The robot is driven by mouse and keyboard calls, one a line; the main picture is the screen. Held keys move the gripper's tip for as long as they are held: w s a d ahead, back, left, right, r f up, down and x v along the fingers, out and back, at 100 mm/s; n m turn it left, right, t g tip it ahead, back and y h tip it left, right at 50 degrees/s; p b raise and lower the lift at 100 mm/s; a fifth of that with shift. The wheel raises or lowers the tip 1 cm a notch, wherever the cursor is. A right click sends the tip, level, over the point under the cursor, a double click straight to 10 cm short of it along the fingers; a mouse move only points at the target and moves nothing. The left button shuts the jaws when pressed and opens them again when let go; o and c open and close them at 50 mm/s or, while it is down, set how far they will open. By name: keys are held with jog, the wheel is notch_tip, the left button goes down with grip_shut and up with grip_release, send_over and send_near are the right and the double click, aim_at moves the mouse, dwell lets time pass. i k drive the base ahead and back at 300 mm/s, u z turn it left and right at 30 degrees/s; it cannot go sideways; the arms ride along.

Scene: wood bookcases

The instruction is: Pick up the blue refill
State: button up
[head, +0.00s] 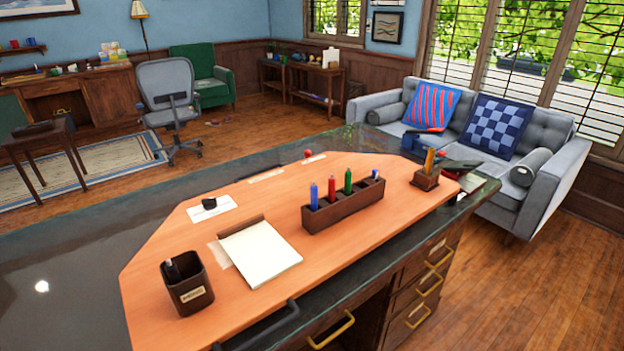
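A dark wooden holder (343,209) with a row of slots stands on the orange desk mat. A tall blue refill (314,195) stands upright in its leftmost slot. A red one (332,189) and a green one (348,181) stand upright to its right. A second blue piece (375,174) shows at the holder's right end, only its short top visible. The lower ends of all these are hidden inside the holder. My gripper is not in view.
A dark pen cup (187,287), a white notepad (260,253) and a small wooden holder with pencils (426,178) stand around on the desk mat (210,325). A dark bar (262,327) of unclear kind crosses the front edge. Drawers with brass handles (418,316) are below. Floor at right is clear.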

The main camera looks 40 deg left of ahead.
aim_at(376, 173)
jog(key=u, duration=0.85)
jog(key=i, duration=1)
jog(key=z, duration=0.05)
